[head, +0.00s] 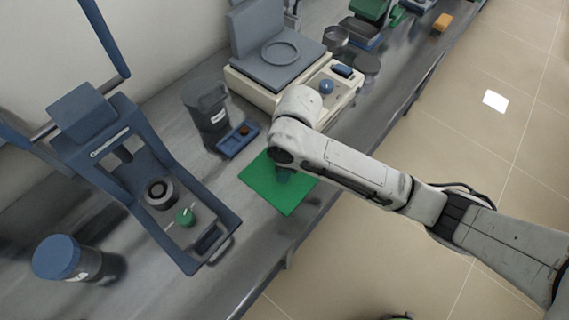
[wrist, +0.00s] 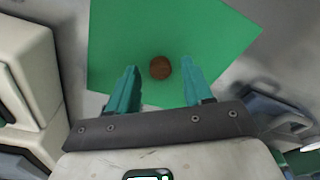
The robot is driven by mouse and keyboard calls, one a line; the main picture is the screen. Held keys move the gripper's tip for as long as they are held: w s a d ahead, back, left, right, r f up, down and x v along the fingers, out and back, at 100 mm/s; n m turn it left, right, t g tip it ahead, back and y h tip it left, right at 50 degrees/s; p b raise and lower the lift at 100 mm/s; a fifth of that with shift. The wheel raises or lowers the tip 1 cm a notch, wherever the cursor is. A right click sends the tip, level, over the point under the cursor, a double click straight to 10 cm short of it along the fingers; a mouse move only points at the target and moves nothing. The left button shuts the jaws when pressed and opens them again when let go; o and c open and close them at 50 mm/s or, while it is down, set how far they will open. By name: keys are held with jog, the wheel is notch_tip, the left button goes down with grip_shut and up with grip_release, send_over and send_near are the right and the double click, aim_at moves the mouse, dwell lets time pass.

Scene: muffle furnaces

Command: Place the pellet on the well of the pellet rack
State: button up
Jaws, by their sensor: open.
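A small round brown pellet (wrist: 160,67) lies on the green mat (wrist: 110,40) in the wrist view. My gripper (wrist: 158,72) is open, with one teal finger on each side of the pellet in that view and visible gaps to both. I cannot tell how far above the mat the fingertips are. In the head view my gripper (head: 284,176) points down over the green mat (head: 290,197), and my arm hides the pellet. A small blue tray (head: 232,146), likely the pellet rack, stands beyond the mat to the left, with a brown round spot at its far end.
A dark lidded jar (head: 207,105) stands beside the blue tray. A balance (head: 345,92) with a grey plate stands behind my gripper. A blue press frame (head: 105,125) is at left, near a blue-lidded jar (head: 58,257). The bench's front edge runs close to the mat.

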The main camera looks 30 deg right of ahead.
notch_tip(320, 180, up, 11)
jog(key=d, duration=0.1)
jog(key=a+r+m+t+y, duration=0.2)
jog(key=a+m+y, duration=0.1)
jog(key=a, duration=0.5)
jog(key=s+d+f+m, duration=0.2)
jog(key=s+f, duration=0.2)
jog(key=s+d+f+m+h, duration=0.1)
jog(key=s+d+f+m, duration=0.1)
jog(key=s+f, duration=0.2)
jog(key=s+d+f+m, duration=0.2)
jog(key=s+f, duration=0.2)
jog(key=s, duration=0.1)
jog(key=shift+s+h+p, duration=0.35)
jog(key=shift+h+p, duration=0.05)
jog(key=shift+o, duration=0.6)
jog(key=s+d+f+m+g+h, duration=0.1)
jog(key=s+d+f+h, duration=0.1)
jog(key=s+d, duration=0.6)
jog(key=shift+s+d+f+m+g+h, duration=0.3)
jog(key=shift+s+f+m+g, duration=0.15)
jog(key=shift+s, duration=0.25)
